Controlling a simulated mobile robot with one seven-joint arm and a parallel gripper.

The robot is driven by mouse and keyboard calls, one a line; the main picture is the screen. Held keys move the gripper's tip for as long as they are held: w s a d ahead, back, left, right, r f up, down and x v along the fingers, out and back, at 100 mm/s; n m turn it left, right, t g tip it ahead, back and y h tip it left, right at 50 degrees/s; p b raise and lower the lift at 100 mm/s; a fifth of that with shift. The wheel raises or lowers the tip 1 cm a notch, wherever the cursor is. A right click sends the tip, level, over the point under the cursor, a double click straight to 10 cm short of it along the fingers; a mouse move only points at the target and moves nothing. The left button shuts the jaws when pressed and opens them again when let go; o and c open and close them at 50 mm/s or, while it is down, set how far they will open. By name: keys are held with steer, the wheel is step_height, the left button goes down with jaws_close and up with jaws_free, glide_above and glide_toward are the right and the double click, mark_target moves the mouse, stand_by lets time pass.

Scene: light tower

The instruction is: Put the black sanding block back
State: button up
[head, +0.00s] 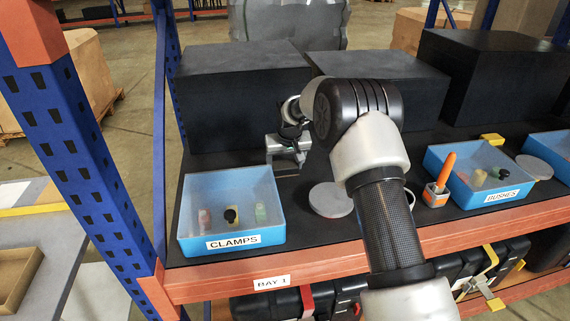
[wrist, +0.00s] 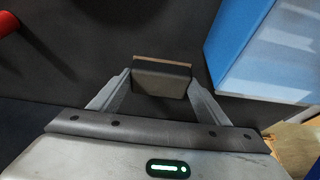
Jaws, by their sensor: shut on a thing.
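My gripper (wrist: 160,82) is shut on the black sanding block (wrist: 162,82), a small dark block with a tan strip along its far edge. The block sits between both fingertips in the wrist view. In the head view my gripper (head: 288,152) is over the back of the shelf, behind and right of the blue CLAMPS bin (head: 245,240). I cannot make out the block in the head view, nor whether it touches the shelf. A blue bin with a pale cover (wrist: 240,50) lies close to the right of the block in the wrist view.
Large black boxes (head: 240,95) stand along the back of the dark shelf. An orange-handled tool (head: 445,170), a blue BUSHES bin (head: 478,202) and a yellow block (head: 492,139) are right of my arm. A blue post (head: 95,155) stands left.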

steer(key=o, duration=1.1)
